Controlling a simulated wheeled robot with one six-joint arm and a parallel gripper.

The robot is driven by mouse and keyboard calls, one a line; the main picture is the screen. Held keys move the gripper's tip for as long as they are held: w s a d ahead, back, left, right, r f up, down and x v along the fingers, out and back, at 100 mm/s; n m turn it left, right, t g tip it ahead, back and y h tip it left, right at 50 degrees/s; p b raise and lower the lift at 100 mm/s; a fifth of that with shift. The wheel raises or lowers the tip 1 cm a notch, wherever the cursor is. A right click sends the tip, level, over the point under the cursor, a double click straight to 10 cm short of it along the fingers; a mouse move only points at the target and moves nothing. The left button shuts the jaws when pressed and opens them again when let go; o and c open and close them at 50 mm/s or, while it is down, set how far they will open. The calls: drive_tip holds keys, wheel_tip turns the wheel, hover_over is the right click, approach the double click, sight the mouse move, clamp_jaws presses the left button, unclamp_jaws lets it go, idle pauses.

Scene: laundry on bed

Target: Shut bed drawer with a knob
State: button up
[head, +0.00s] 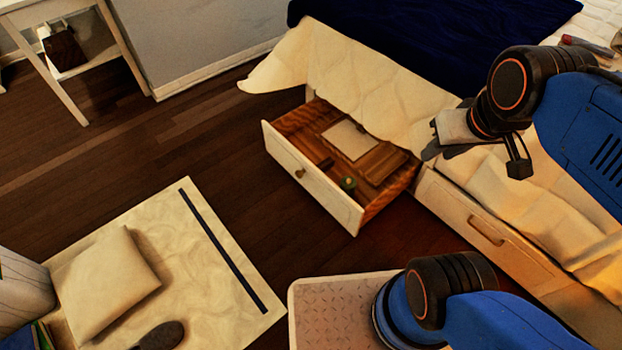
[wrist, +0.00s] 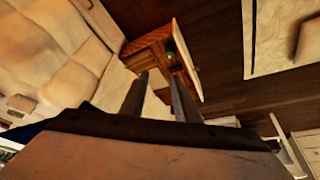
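The bed drawer (head: 318,187) with a small round knob (head: 300,173) on its white front is pulled out from under the bed. Inside its wooden box lie a pale flat item (head: 346,140), brown items and a small green object (head: 348,183). The drawer also shows in the wrist view (wrist: 187,58), beyond the fingers. My gripper (head: 428,150) is above the bed edge, right of the drawer, touching nothing that I can see. In the wrist view its two fingers (wrist: 160,88) stand apart with nothing visible between them.
A second bed drawer (head: 490,240) with a bar handle is shut at the right. The cream bedspread (head: 370,85) hangs above the open drawer. A pale rug (head: 200,290) with a cushion (head: 107,283) lies at lower left. Dark wooden floor (head: 225,150) is clear before the drawer front.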

drive_tip(key=shift+w+f, duration=0.2)
drive_tip(key=shift+w, duration=0.25)
drive_tip(key=c, duration=0.5)
drive_tip(key=w+a+f+n+g+h, duration=0.1)
drive_tip(key=w+f+n, duration=0.1)
drive_tip(key=w, duration=0.1)
drive_tip(key=w+a+f+n+g, duration=0.1)
drive_tip(key=w+f+n, duration=0.1)
drive_tip(key=w, duration=0.1)
drive_tip(key=w+f+n+h, duration=0.1)
drive_tip(key=w+f+n, duration=0.1)
drive_tip(key=w, duration=0.1)
drive_tip(key=shift+w+a+f+g+h, duration=0.15)
drive_tip(key=shift+w+a+g+h, duration=0.15)
drive_tip(key=shift+a+g, duration=0.1)
clamp_jaws()
drive_tip(key=w+a+f+n+h, duration=0.2)
drive_tip(key=w+a+f+n, duration=0.2)
drive_tip(key=a+f, duration=0.25)
drive_tip(key=w+a+f+n+t+h, duration=0.1)
drive_tip(key=w+a+f+n, duration=0.3)
drive_tip(key=f, duration=0.3)
drive_tip(key=w+a+f+n+h, duration=0.2)
drive_tip(key=w+a+f+n, duration=0.15)
drive_tip(key=a+f, duration=0.3)
drive_tip(key=s+a+f+n+t, duration=0.3)
drive_tip(key=a+f+n, duration=0.45)
drive_tip(key=f, duration=0.65)
approach(329, 185)
drive_tip(key=shift+x, duration=2.75)
